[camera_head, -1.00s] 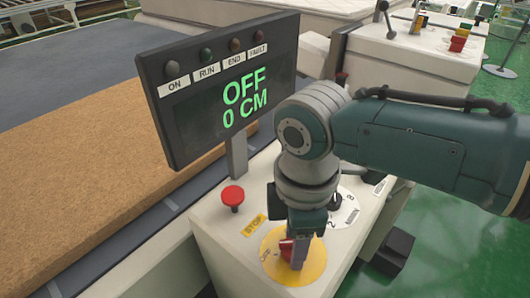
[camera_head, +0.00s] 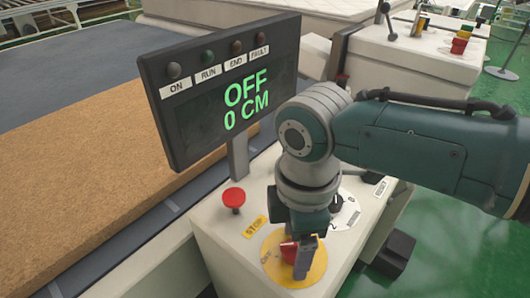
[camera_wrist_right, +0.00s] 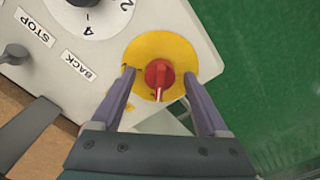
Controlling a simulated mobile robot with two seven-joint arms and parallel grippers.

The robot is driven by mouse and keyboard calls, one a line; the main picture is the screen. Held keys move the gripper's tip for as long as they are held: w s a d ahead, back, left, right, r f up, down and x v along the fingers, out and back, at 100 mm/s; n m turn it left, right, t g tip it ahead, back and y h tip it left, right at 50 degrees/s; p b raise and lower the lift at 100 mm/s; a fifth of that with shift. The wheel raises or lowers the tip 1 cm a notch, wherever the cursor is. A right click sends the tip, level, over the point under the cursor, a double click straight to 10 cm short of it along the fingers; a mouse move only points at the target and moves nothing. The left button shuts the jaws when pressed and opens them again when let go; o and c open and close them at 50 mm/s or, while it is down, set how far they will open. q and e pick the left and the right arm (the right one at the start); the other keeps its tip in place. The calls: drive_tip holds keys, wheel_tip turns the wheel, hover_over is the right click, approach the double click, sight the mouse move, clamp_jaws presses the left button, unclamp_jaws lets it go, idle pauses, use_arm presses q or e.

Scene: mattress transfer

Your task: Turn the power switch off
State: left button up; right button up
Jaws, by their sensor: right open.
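The red power switch (camera_head: 288,252) sits on a round yellow plate (camera_head: 315,272) on the white control box. In the right wrist view the red switch (camera_wrist_right: 159,75) shows whole on its yellow plate (camera_wrist_right: 150,45), with a pale pointer line on its knob. My right gripper (camera_head: 305,262) points down over the plate and partly hides the switch in the head view. In the wrist view its fingers (camera_wrist_right: 160,85) are spread, one on each side of the switch, with gaps to the knob. The display (camera_head: 232,90) reads OFF and 0 CM. My left gripper is not in view.
A red stop button (camera_head: 233,198) stands left of my right gripper on the box. A black numbered dial (camera_head: 336,203) is behind the gripper. A brown mattress slab (camera_head: 80,150) lies at the left. Another white control box (camera_head: 410,55) stands behind.

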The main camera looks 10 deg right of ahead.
sight(296, 244)
drive_tip(key=shift+r, duration=0.45)
wheel_tip(296, 244, up, 8)
drive_tip(key=shift+r+p, duration=0.25)
drive_tip(key=shift+p, duration=0.8)
drive_tip(key=shift+r, duration=0.3)
